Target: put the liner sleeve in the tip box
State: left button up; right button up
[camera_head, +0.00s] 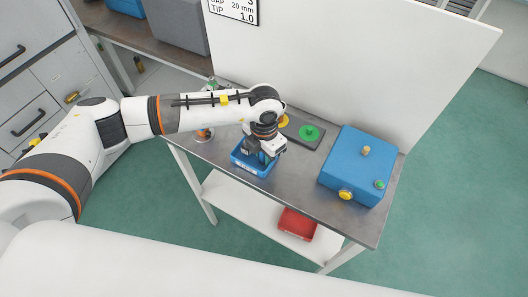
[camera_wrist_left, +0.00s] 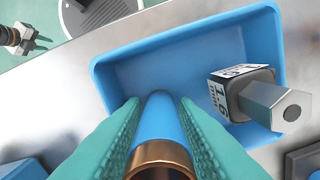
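The tip box is a blue open-topped tray (camera_head: 245,168) at the front left of the bench, and its rim and walls fill much of the left wrist view (camera_wrist_left: 215,32). My left gripper (camera_head: 264,158) points down over it. In the left wrist view its green fingers (camera_wrist_left: 160,102) are closed on both sides of a blue tube with a copper end, apparently the liner sleeve (camera_wrist_left: 162,118). The sleeve is over the box; I cannot tell whether it touches the floor. A grey hexagonal piece with a "1.6 mm" label (camera_wrist_left: 245,92) is at the box's right side.
A blue machine box (camera_head: 355,165) with yellow and green knobs stands on the right of the bench. A dark plate with a green disc (camera_head: 309,132) lies behind the tray. A white panel (camera_head: 350,55) rises behind. A red bin (camera_head: 297,224) is on the lower shelf.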

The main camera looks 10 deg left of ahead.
pick_arm(q)
jog(key=shift+r, duration=0.3)
notch_tip(320, 180, up, 10)
jog(key=shift+r+b, duration=0.25)
jog(key=shift+b, duration=1)
jog(key=shift+r, duration=0.6)
